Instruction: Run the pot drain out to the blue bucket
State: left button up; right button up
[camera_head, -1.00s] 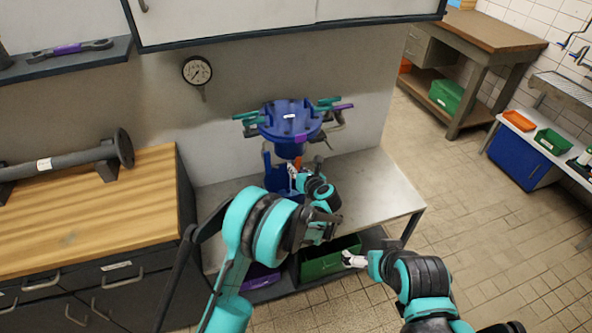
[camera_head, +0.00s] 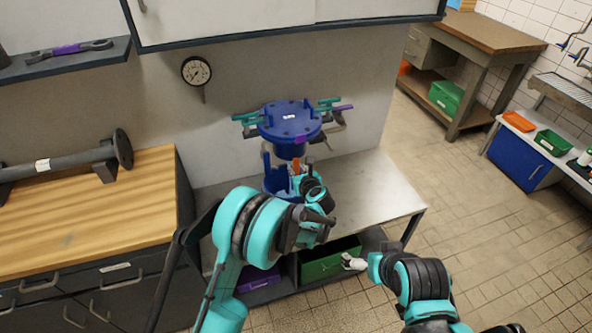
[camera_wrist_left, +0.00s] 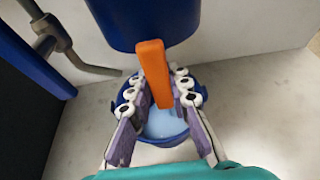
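The blue pot (camera_head: 290,122) with its bolted lid stands above the pale bench; its underside shows in the left wrist view (camera_wrist_left: 140,20). An orange drain lever (camera_wrist_left: 154,72) hangs from it, also visible in the head view (camera_head: 296,167). The blue bucket (camera_wrist_left: 160,138) is below the pot, with a light blue inside, partly hidden by the lever and fingers. My left gripper (camera_wrist_left: 158,88) has its fingers on both sides of the lever, with narrow gaps showing. My right gripper (camera_head: 353,262) is in front of the bench, away from the pot; its finger opening is unclear.
A pressure gauge (camera_head: 196,71) is on the wall left of the pot. Teal and purple-ended handles flank the pot. A green crate (camera_head: 325,262) and a purple crate (camera_head: 260,278) sit below the bench. The bench top right of the pot (camera_head: 375,190) is clear.

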pick_arm(q)
jog(key=shift+o, duration=0.5)
jog(key=v, duration=1.2)
